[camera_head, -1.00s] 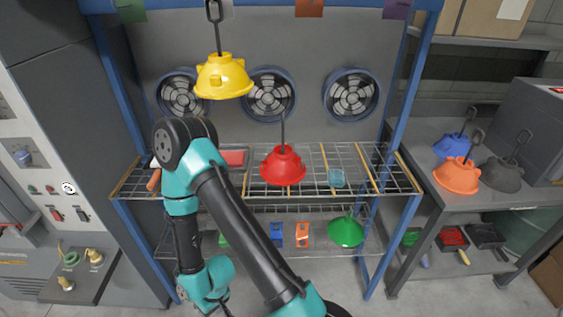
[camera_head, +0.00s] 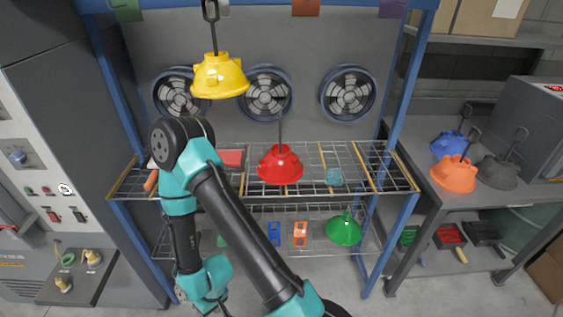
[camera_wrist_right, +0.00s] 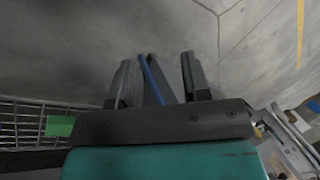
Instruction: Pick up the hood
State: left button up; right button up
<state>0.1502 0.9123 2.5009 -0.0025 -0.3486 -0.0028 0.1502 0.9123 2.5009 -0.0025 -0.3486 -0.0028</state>
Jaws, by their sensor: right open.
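Several hoods with hooked stems are in the head view. A green hood (camera_head: 344,229) is on the lower shelf. Blue (camera_head: 448,143), orange (camera_head: 454,174) and dark grey (camera_head: 498,172) hoods stand on the side table. In the right wrist view my right gripper (camera_wrist_right: 155,80) is open and empty over grey floor. No hood shows between its fingers. My left gripper is not visible.
My teal and black arm covers the rack's lower left. Fans (camera_head: 348,94) line the rack's back panel. A grey cabinet (camera_head: 60,80) stands left. Trays and small coloured items are on the shelves. Blue rack posts (camera_head: 408,85) border the opening. Floor is clear in front at right.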

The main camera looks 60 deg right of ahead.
jog(key=o, duration=1)
